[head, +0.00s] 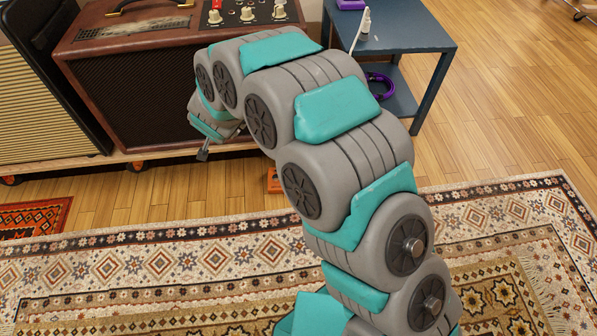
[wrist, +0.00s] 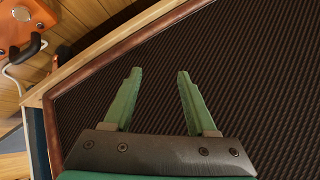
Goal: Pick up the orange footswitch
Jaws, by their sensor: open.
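The orange footswitch (head: 273,181) is on the wood floor near the amp platform in the head view, mostly hidden behind my arm. In the wrist view the orange footswitch (wrist: 20,28) is at the top left corner, cut off by the edge. It shows a round metal button, a black plug and a white cable. My gripper (wrist: 159,74) is open and empty, its two green fingers in front of a dark ribbed speaker grille and to the right of the footswitch. In the head view my gripper (head: 203,154) is small and partly hidden beside the amp.
A brown amp (head: 125,100) stands on a low wheeled wooden platform (head: 95,160), beside a cabinet with a pale grille (head: 35,110). A blue table (head: 405,30) with a purple cable coil (head: 381,84) stands at the back. Patterned rugs (head: 120,262) cover the front floor.

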